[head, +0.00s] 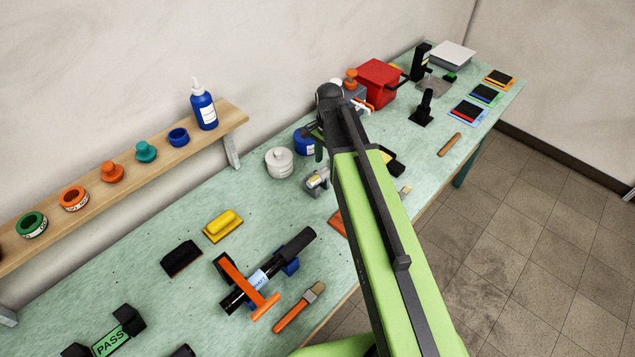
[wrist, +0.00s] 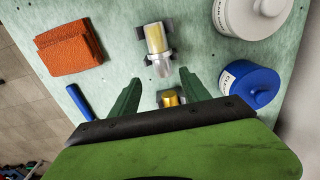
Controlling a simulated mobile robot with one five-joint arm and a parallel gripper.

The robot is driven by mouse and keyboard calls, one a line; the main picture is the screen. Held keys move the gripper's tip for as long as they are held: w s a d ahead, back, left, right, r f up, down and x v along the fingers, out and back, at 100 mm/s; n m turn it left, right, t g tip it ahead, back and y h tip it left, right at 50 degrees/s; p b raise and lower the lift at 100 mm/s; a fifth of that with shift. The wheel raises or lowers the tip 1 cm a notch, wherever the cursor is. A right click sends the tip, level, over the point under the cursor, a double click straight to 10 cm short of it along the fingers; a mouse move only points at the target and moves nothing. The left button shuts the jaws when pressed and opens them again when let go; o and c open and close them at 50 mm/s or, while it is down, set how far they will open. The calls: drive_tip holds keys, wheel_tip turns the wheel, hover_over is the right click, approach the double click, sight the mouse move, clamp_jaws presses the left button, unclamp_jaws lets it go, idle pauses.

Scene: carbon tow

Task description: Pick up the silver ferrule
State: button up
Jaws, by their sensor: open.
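In the wrist view a short cylinder with a yellowish middle and a silver end, which looks like the silver ferrule (wrist: 161,66), lies in a dark grey cradle (wrist: 168,27). My gripper (wrist: 159,77) is open, its two green fingers apart and the silver end just ahead of the gap between them. Nothing is held. A gold-coloured piece (wrist: 169,99) in a dark holder shows between the fingers, partly hidden by my gripper body. In the head view a grey holder with a silvery piece (head: 317,181) stands beside my arm, which hides much around it.
A white lidded pot (wrist: 250,18) and a blue lidded pot (wrist: 248,84) stand to the right in the wrist view. Green bench (wrist: 115,50) shows bare between cloth and cradle.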

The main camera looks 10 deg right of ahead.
sight(326, 169)
drive_tip(key=f+b, duration=0.1)
drive_tip(key=f, duration=0.1)
drive_tip(key=f+b, duration=0.2)
drive_tip(key=shift+w+a+f, duration=0.15)
drive_tip(key=shift+a+f, duration=0.05)
drive_tip(key=shift+f, duration=0.1)
drive_tip(key=shift+r, duration=0.2)
drive_tip(key=shift+c, duration=0.4)
clamp_jaws()
